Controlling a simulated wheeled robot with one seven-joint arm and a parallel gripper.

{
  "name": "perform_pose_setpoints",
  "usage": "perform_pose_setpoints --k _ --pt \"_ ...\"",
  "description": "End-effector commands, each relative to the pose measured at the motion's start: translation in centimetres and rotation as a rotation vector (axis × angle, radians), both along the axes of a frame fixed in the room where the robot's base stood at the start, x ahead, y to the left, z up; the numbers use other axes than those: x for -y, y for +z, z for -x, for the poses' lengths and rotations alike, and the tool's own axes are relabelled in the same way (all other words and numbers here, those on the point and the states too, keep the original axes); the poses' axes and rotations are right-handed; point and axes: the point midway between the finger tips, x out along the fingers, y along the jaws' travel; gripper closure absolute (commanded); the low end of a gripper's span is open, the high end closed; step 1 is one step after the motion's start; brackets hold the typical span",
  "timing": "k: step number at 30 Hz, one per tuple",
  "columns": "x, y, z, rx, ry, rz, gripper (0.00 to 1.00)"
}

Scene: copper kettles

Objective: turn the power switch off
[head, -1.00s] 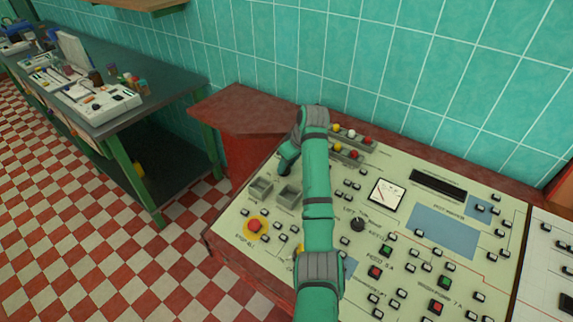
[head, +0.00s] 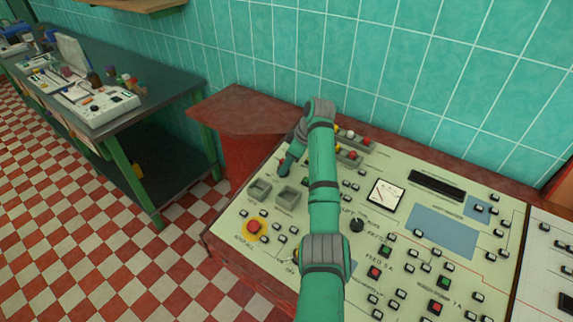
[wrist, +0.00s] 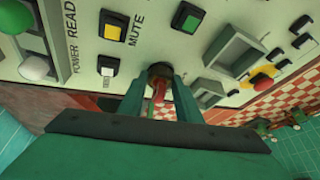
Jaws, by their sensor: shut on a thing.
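My gripper (head: 284,168) reaches down to the far left part of the pale control panel (head: 330,190). In the head view my gripper and arm hide the switch. The lever's exact position is hard to read.
Near the fingers are a green button (wrist: 190,18), a yellow MUTE button (wrist: 113,31) and a white button (wrist: 107,66). Empty grey sockets (head: 288,196) and a red stop button (head: 254,227) lie closer on the panel. A tiled wall (head: 400,60) stands behind.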

Motion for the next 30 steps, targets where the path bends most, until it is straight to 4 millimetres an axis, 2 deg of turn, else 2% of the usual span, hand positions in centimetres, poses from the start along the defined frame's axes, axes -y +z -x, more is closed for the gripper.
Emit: perform_pose_setpoints --k 21,22,23,24,30 --pt "-0.22 0.04 -0.02 0.000 0.042 -0.002 0.92" --pt "-0.22 0.04 -0.02 0.000 0.041 -0.002 0.62" --pt "-0.21 0.04 -0.03 0.000 0.041 -0.002 0.55" --pt "-0.19 0.04 -0.03 0.000 0.040 -0.001 0.50" --pt "-0.10 0.02 -0.05 0.000 0.039 -0.001 0.50"
